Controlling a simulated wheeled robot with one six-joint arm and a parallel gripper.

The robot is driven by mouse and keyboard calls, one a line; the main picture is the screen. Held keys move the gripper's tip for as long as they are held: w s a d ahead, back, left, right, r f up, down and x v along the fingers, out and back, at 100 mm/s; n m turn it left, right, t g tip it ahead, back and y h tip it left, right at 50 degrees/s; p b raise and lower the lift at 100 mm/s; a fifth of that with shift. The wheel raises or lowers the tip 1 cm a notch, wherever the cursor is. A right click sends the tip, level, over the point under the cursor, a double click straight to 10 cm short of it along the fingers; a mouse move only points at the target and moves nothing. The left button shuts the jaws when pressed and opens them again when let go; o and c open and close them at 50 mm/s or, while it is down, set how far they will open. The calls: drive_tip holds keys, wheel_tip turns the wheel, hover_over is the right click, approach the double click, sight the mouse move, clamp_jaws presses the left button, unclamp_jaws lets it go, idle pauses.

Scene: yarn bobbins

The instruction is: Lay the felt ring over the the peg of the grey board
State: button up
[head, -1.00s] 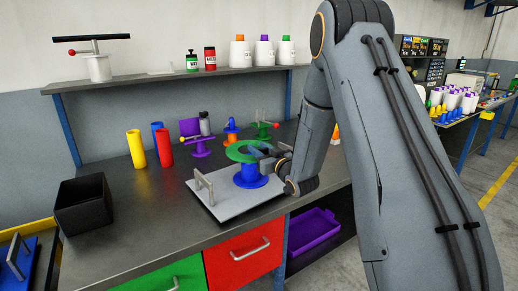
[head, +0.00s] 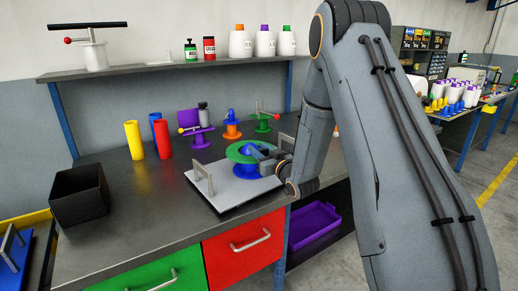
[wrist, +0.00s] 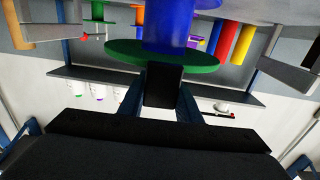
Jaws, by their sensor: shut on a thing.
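The green felt ring (head: 234,153) is level above the grey board (head: 228,194), at the blue peg (head: 262,172). In the wrist view, which is upside down, the ring (wrist: 120,53) lies across the peg's upper part and the blue peg (wrist: 168,25) covers the middle of it. I cannot tell for sure whether the peg's tip is through the hole. My gripper (head: 259,155) is shut on the ring's near right edge; its dark jaws also show in the wrist view (wrist: 162,84). The peg's wide blue base stays clear below the ring.
The board's metal handle (head: 204,179) stands left of the peg. Yellow (head: 134,140) and red (head: 162,139) cylinders, a purple stand (head: 199,140) and a green stand (head: 262,122) are behind. A black bin (head: 79,200) is at left. The bench between bin and board is clear.

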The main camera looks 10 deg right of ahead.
drive_tip(key=shift+f+b, duration=2.1)
drive_tip(key=shift+f, duration=1.4)
drive_tip(key=shift+f, duration=0.25)
drive_tip(key=o, duration=1.1)
drive_tip(key=b+v, duration=0.1)
drive_tip(key=v, duration=0.6)
drive_tip(key=shift+s+d, duration=0.1)
drive_tip(key=shift+s, duration=0.3)
